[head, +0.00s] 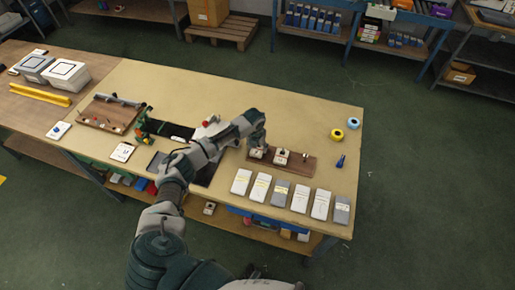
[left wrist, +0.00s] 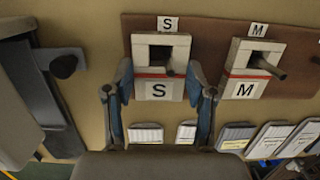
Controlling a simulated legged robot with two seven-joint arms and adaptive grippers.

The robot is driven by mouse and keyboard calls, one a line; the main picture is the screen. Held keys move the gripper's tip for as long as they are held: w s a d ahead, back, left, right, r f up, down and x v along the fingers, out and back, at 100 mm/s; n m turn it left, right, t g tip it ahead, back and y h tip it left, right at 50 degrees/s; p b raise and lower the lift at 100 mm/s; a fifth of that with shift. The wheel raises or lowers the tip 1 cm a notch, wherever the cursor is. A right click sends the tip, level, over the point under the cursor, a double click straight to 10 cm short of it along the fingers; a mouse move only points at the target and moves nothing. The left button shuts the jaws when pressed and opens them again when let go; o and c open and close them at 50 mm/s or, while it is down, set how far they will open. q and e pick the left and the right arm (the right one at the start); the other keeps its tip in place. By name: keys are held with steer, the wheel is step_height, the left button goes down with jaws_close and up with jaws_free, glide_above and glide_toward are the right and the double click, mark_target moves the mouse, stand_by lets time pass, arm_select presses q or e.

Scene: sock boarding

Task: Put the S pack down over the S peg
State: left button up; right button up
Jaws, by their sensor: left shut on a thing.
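The S pack (left wrist: 158,91) is a pale block with a square opening, a red stripe and a black S. My left gripper (left wrist: 158,80) is shut on its two sides; in the head view the gripper (head: 257,146) is over the left end of the peg board (head: 307,166). The dark tip of the S peg (left wrist: 171,69) shows inside the pack's opening, near its lower right. How far down the pack sits is hard to tell. The M pack (left wrist: 244,89) is around the M peg (left wrist: 268,68), to the right. My right gripper is out of view.
The S label (left wrist: 168,24) and M label (left wrist: 257,30) mark the board. Several flat packets (head: 300,199) lie in a row along the front edge. A yellow roll (head: 336,134) and blue roll (head: 354,123) lie to the right. The back of the table is clear.

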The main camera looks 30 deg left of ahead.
mark_target(257, 153)
arm_select(q)
steer(key=shift+s+f, duration=0.1)
steer(key=shift+f, duration=0.4)
steer(key=shift+d+r, duration=0.15)
steer(key=shift+d, duration=0.25)
steer(key=shift+c, duration=0.6)
steer(key=shift+d, duration=0.3)
steer(key=o, duration=1.2)
steer(key=shift+o, duration=0.3)
steer(key=shift+a, duration=0.6)
steer(key=shift+r, duration=0.1)
step_height(257, 153, up, 12)
steer(key=s, duration=0.1)
steer(key=shift+s+d+f+p, duration=0.2)
steer(key=shift+s+p, duration=0.1)
steer(key=shift+s, duration=0.1)
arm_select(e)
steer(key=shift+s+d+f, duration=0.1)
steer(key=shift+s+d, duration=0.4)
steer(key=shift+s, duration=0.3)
arm_select(q)
steer(key=shift+d, duration=0.3)
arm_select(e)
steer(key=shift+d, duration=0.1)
arm_select(q)
steer(key=shift+s, duration=0.1)
